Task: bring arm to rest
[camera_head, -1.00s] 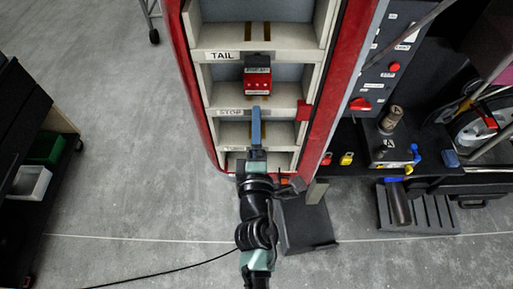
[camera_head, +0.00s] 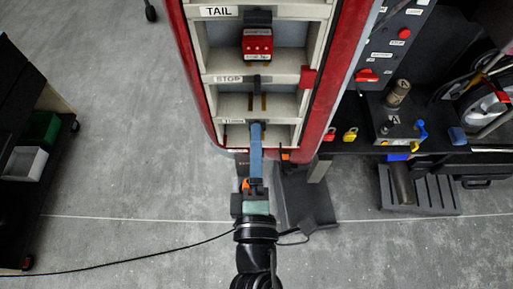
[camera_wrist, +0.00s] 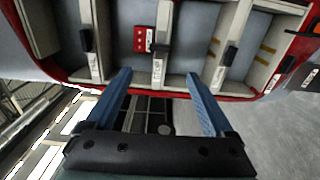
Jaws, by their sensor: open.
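My gripper (camera_head: 256,150) is in front of the lower end of the red-framed shelf unit (camera_head: 214,110) in the head view. In the wrist view its two blue fingers (camera_wrist: 160,90) stand wide apart with nothing between them. The fingertips point at the unit's edge; whether they touch it I cannot tell. My arm runs down from the gripper to the bottom of the head view.
A red module (camera_head: 257,44) sits in the compartment under the TAIL label. A black bench (camera_head: 350,160) with padlocks stands at right, and a dark cart (camera_head: 62,110) with bins at left. A cable crosses the open grey floor. A dark plate (camera_head: 305,200) lies right of my arm.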

